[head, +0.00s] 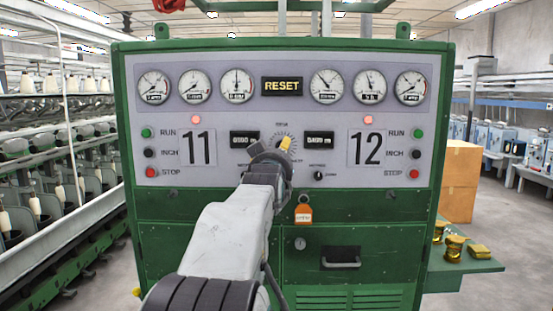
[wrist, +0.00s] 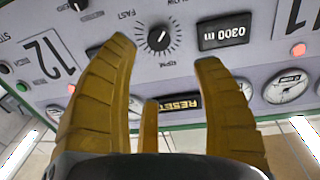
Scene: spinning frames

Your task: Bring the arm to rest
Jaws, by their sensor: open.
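My arm (head: 225,235) reaches forward and up from the bottom of the head view to the middle of a green machine's control panel (head: 220,123). My gripper (head: 285,145) is in front of the speed dial (head: 281,135) and partly hides it. In the wrist view, which shows the panel upside down, the yellow fingers of my gripper (wrist: 168,52) are spread apart with nothing between them. The dial (wrist: 160,38) shows beyond and between the fingertips. I cannot tell how far the tips are from the panel.
Round gauges (head: 237,85) and a RESET sign (head: 282,86) line the panel's top. An orange padlock (head: 303,214) hangs below the dial. A green side shelf (head: 465,265) holds yellow items; cardboard boxes (head: 461,180) stand behind. Spinning frames (head: 60,180) run along the left.

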